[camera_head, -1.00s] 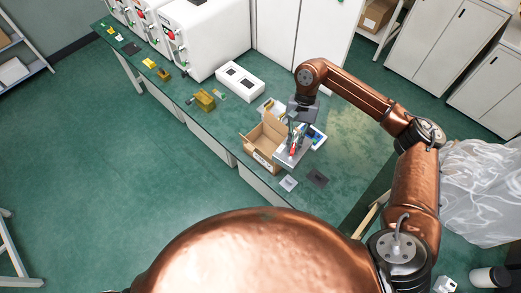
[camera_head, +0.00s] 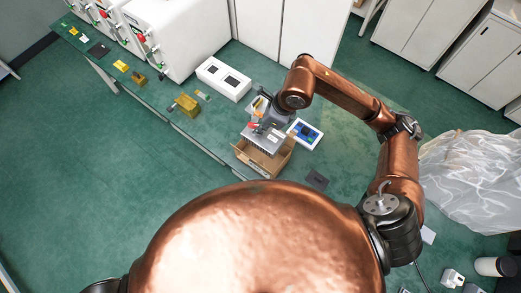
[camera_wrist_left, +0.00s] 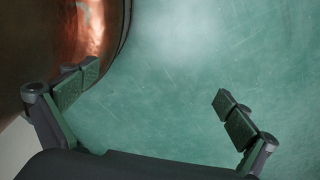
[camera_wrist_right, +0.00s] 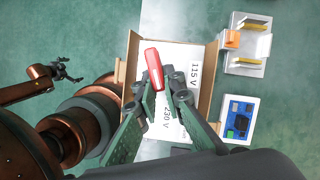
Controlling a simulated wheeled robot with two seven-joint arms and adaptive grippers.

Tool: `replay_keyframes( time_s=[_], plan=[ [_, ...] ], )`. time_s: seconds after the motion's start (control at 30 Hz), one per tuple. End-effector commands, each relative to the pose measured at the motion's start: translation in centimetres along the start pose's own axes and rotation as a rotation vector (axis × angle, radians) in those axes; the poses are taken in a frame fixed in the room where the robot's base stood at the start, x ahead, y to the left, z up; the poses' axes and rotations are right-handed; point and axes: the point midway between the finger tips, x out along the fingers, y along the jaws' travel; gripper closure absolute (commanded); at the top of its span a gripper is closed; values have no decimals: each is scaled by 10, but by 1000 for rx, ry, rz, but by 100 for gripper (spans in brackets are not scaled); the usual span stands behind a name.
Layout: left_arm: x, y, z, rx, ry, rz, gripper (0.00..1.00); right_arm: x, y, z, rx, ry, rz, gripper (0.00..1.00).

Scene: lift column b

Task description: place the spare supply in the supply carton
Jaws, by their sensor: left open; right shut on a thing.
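The spare supply (camera_head: 262,139), a grey box with 115 V and 230 V printed on its pale face, is at the mouth of the open brown supply carton (camera_head: 278,167). In the right wrist view the supply (camera_wrist_right: 189,62) lies between the carton's side walls (camera_wrist_right: 209,82). How deep it sits cannot be told. My right gripper (camera_wrist_right: 164,82) is shut at the supply, with a red part (camera_wrist_right: 152,68) of it at the fingertips; the fingers hide the contact. My left gripper (camera_wrist_left: 155,90) is open and empty above the green floor.
A white-framed blue device (camera_head: 305,134) lies right of the carton, a dark pad (camera_head: 316,180) nearer. A tray with yellow and orange pieces (camera_wrist_right: 248,44) is beside the carton. A white box (camera_head: 223,79) and a yellow block (camera_head: 187,105) stand further left on the bench.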

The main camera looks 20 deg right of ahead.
Motion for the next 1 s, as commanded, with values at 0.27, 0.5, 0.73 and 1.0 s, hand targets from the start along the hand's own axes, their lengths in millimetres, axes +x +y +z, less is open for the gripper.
replay_keyframes(
  time_s=[0.27, 0.5, 0.73, 1.0],
  plan=[
    [-2, 2, 20, -4, -26, 2, 0, 42, 4, -16, 23, 2, -1, 100],
    [-2, 2, 18, -4, -23, 2, 0, 97, 4, -39, 23, 3, -1, 100],
    [-2, 1, 9, -2, -11, 1, 0, 127, 3, -51, 21, -1, -5, 100],
    [-2, 1, 8, -2, -9, 1, 0, 148, 3, -62, 23, 1, -5, 100]
  ],
)
